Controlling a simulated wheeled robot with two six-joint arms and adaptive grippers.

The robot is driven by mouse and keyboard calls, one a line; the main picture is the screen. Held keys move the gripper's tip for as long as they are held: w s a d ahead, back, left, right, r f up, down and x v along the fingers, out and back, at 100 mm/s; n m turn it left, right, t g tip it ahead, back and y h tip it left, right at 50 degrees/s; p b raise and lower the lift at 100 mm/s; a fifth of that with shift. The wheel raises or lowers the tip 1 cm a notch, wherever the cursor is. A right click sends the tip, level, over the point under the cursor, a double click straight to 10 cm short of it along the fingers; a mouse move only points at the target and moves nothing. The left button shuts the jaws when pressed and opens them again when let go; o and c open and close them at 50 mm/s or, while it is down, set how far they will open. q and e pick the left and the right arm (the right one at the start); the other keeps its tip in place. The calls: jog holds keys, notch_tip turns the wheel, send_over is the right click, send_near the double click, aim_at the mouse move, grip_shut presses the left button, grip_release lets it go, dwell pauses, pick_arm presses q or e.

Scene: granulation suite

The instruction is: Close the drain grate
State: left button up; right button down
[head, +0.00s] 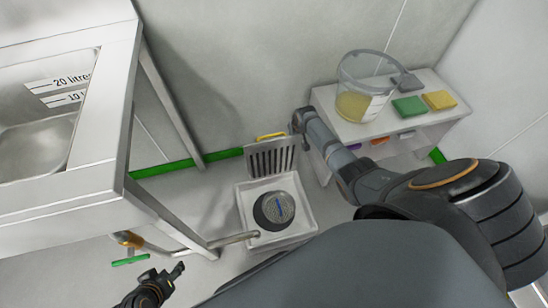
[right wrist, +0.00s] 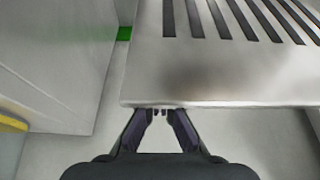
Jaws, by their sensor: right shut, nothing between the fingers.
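The drain grate (head: 270,158) is a slotted metal plate standing raised at the back of the white drain basin (head: 243,211). A yellow bar (head: 271,136) shows at its top. A round grey strainer (head: 278,207) sits in the open basin. My right arm reaches in from the right, its end beside the grate's upper right corner; its fingers are hidden in the head view. In the right wrist view my right gripper (right wrist: 161,112) is shut and empty, fingertips at the near edge of the grate (right wrist: 215,70); contact is unclear. My left gripper (head: 166,272) is open and empty, lower left.
A steel sink stand (head: 115,125) fills the left, with a pipe (head: 235,239) reaching the basin. A white shelf unit (head: 335,127) at right holds a clear bucket (head: 364,75), a green sponge (head: 409,106), a yellow sponge (head: 439,100) and a grey block (head: 406,82).

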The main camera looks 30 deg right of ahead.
jog(key=shift+s+a+r+p, duration=0.1)
jog(key=shift+s+a+p, duration=0.15)
jog(key=shift+s+p, duration=0.8)
jog(key=shift+s+a+r+p, duration=0.1)
jog(key=shift+s+a+p, duration=0.1)
jog(key=shift+s+p, duration=0.8)
pick_arm(q)
notch_tip(320, 180, up, 15)
jog(key=p, duration=1)
jog(key=shift+f, duration=0.15)
pick_arm(e)
notch_tip(320, 180, up, 10)
send_over(296, 143)
jog(key=shift+s+a+f, duration=0.1)
jog(key=shift+s+a, duration=0.05)
jog(key=shift+s, duration=0.2)
jog(key=shift+f, duration=0.1)
